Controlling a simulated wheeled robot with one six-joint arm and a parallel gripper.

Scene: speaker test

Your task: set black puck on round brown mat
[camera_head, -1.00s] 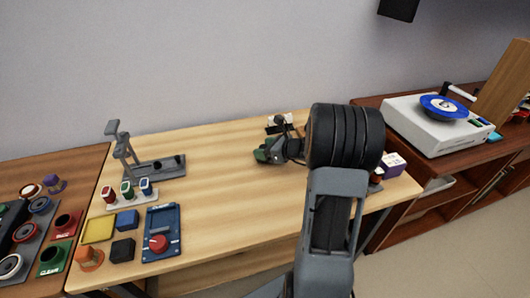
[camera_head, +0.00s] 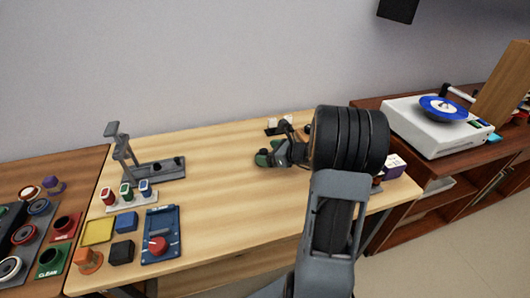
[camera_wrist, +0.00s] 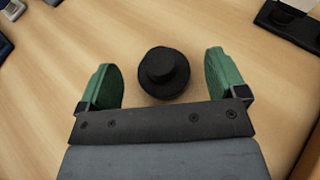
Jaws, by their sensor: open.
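The black puck (camera_wrist: 165,88), a round disc with a raised knob on top, stands on the light wood table in the wrist view. My gripper (camera_wrist: 163,73) is open, with one green finger to the left of the puck and one to the right. Clear gaps show on both sides, so neither finger touches it. In the head view my gripper (camera_head: 267,157) is low over the middle of the table, and the puck cannot be made out there. I cannot make out the round brown mat in either view; my arm hides part of the table's right side.
A grey stand (camera_head: 155,170), a blue panel with a red knob (camera_head: 160,235) and small coloured blocks fill the table's left side. A black holder with white pieces (camera_head: 278,126) stands behind my gripper. A white and purple box (camera_head: 391,167) is at the right. The centre front is clear.

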